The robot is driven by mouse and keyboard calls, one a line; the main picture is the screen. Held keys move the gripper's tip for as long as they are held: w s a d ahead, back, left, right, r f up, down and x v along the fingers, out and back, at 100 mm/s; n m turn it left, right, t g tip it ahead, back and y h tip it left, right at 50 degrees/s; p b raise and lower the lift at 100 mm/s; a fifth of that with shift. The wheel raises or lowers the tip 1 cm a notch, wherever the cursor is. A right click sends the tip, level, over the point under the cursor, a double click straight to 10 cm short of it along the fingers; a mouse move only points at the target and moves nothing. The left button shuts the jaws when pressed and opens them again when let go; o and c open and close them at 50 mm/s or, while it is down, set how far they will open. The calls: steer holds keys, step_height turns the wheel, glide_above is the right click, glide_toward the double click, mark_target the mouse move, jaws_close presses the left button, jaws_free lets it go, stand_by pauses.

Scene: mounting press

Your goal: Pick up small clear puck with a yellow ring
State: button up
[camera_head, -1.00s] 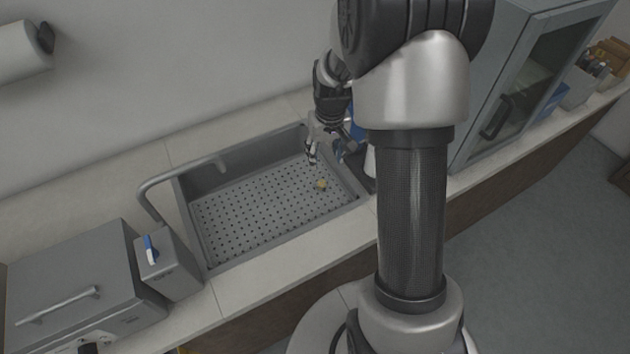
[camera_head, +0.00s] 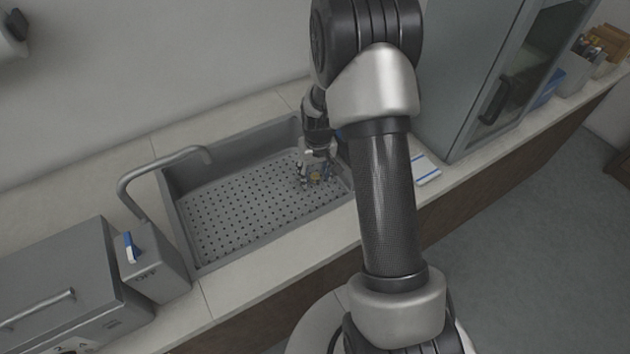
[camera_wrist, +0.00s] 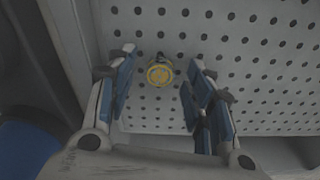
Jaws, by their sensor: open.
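The small puck with a yellow ring (camera_wrist: 160,72) lies on the perforated floor of the grey sink. In the wrist view it shows between and just beyond the tips of my gripper (camera_wrist: 158,68), whose blue-padded fingers are spread apart and hold nothing. In the head view the puck (camera_head: 315,176) shows as a small yellow spot beside my gripper (camera_head: 314,179), which is down inside the sink near its right end. I cannot tell the exact height of the fingertips above the floor.
The sink (camera_head: 185,235) has raised walls, the right one close to my gripper. A curved faucet (camera_head: 160,165) reaches over its left side. A grey box with a blue lever (camera_head: 150,265) stands at left, and a cabinet (camera_head: 470,75) at right. The perforated floor left of the puck is clear.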

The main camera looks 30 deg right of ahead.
steer(key=shift+c, duration=0.4)
steer(key=c, duration=1)
